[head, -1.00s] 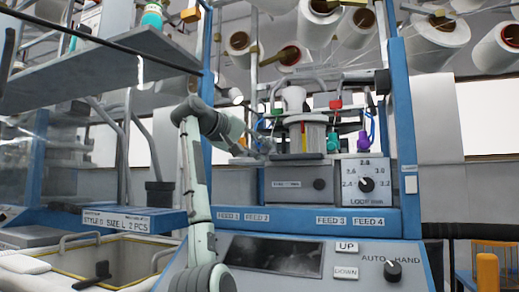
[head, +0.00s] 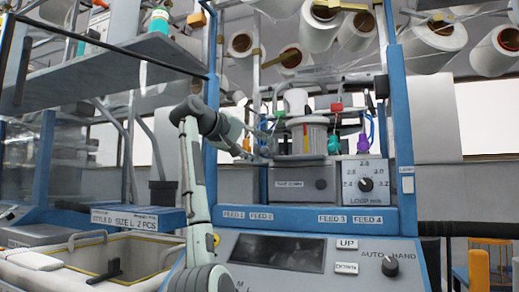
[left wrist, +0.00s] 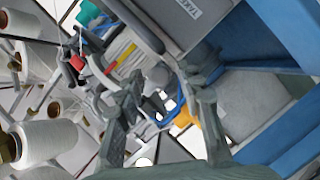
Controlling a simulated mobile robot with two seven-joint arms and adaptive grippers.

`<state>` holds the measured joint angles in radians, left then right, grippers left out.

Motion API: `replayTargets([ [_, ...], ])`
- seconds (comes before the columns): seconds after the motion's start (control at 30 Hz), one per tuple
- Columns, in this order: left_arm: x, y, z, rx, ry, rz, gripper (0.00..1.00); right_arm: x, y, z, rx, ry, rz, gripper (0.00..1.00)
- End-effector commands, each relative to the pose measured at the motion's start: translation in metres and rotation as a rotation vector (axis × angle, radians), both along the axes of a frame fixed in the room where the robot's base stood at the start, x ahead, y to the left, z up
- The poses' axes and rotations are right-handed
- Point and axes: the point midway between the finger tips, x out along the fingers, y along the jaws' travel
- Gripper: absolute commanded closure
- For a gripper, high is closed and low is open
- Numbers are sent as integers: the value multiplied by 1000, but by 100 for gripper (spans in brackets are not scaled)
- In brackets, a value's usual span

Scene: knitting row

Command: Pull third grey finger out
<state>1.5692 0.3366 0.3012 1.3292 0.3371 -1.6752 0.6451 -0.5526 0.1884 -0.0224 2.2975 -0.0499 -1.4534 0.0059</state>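My left gripper (head: 262,143) is at the left side of the knitting head, a pale ribbed cylinder (head: 309,135) with red and yellow marks. In the left wrist view its two fingers stand apart, with the gripper (left wrist: 166,92) open. The cylinder (left wrist: 117,58) shows beyond them, up and left. A small grey rounded knob (left wrist: 160,75) appears between the fingertips; contact cannot be told. I cannot make out which part is the third grey finger; the gripper covers part of that side. My right gripper is not in view.
Red (head: 336,106), green (head: 333,143) and purple (head: 362,141) parts stand right of the cylinder. The grey box with a LOOP dial (head: 366,184) is below right. A blue post (head: 401,120) rises at right, a shelf (head: 110,65) overhangs at left, and yarn cones (head: 432,47) hang above.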

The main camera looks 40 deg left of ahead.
Motion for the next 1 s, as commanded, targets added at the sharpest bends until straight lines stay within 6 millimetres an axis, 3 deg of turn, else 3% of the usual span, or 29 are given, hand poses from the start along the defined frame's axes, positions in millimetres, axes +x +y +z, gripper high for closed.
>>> replayTargets([
  [0.37,-5,1,2,0,-4,2,58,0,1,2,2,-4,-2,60],
  [0.47,-17,3,5,0,-5,4,58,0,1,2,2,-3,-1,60],
  [0.8,-86,9,20,0,-4,4,58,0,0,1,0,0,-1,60],
  [1.0,-111,12,25,-1,-2,2,58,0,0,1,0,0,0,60],
])
